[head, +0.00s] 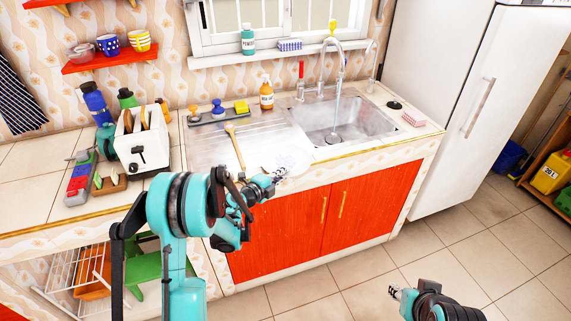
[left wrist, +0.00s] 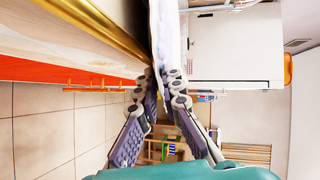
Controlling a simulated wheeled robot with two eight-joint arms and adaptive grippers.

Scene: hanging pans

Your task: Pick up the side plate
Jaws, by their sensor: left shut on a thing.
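The side plate (head: 291,160) is a pale, thin disc at the front edge of the sink's drainboard. It is hard to make out against the metal in the head view. My left gripper (head: 280,174) reaches it from the front. In the left wrist view the plate shows edge-on as a white strip (left wrist: 168,32), and the fingertips (left wrist: 162,75) are closed on its rim. I cannot tell whether the plate still touches the counter. My right gripper (head: 394,291) is low over the floor, away from the counter; its jaw opening is too small to judge.
A wooden spoon (head: 235,146) lies on the drainboard (head: 205,146), left of the plate. The sink basin (head: 350,128) with running water is to the right. A toaster (head: 142,143) stands at left. Orange cabinet doors (head: 290,230) are below the counter edge.

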